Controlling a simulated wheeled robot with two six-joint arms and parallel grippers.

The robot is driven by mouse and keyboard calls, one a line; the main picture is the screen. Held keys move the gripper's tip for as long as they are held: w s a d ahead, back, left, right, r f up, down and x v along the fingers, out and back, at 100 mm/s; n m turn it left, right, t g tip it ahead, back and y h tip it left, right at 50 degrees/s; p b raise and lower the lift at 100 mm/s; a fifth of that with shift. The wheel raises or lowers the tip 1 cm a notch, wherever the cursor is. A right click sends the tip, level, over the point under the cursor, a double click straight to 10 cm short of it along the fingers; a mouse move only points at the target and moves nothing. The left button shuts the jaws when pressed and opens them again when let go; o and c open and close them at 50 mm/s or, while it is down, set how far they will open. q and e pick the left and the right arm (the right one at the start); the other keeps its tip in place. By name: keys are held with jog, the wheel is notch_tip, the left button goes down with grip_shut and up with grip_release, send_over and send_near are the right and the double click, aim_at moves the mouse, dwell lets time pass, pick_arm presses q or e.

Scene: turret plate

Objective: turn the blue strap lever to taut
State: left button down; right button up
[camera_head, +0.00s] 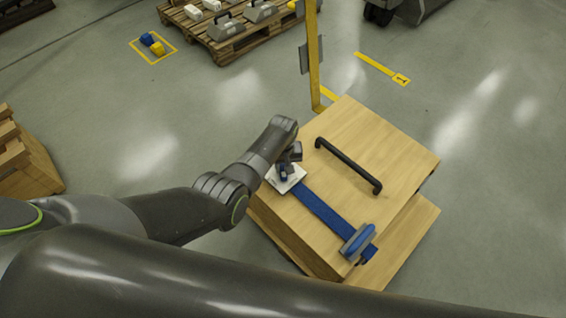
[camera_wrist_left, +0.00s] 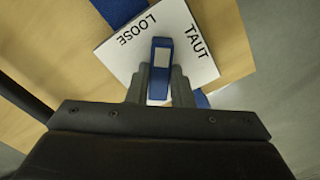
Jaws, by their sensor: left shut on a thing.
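The blue strap lever (camera_wrist_left: 161,60) stands over a white plate (camera_wrist_left: 117,50) printed LOOSE on the left and TAUT on the right in the left wrist view. The lever's visible end lies between the two words. My left gripper (camera_wrist_left: 160,85) is shut on the lever, with one finger on each side. In the head view the plate (camera_head: 296,184) sits at the left corner of a wooden box, and my left gripper (camera_head: 288,168) is over it, hiding part of the lever (camera_head: 283,174). My right gripper is not in view.
A blue strap (camera_head: 322,211) runs across the wooden box (camera_head: 375,140) to a blue buckle (camera_head: 358,241). A black bar handle (camera_head: 348,164) stands on the box top. A yellow post (camera_head: 313,60) rises behind. A pallet (camera_head: 230,42) with grey blocks is farther back.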

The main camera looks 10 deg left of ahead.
pick_arm(q)
jog(key=m+p, duration=0.1)
jog(key=m, duration=0.2)
jog(key=shift+r, duration=0.15)
jog(key=shift+m, duration=0.9)
jog(key=shift+m+p, duration=0.45)
jog(key=shift+m, duration=2.35)
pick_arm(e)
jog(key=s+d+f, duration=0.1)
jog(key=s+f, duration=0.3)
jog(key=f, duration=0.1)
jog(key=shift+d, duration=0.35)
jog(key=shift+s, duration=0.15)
pick_arm(q)
jog(key=c, duration=1.3)
grip_release()
jog(key=shift+p, duration=0.3)
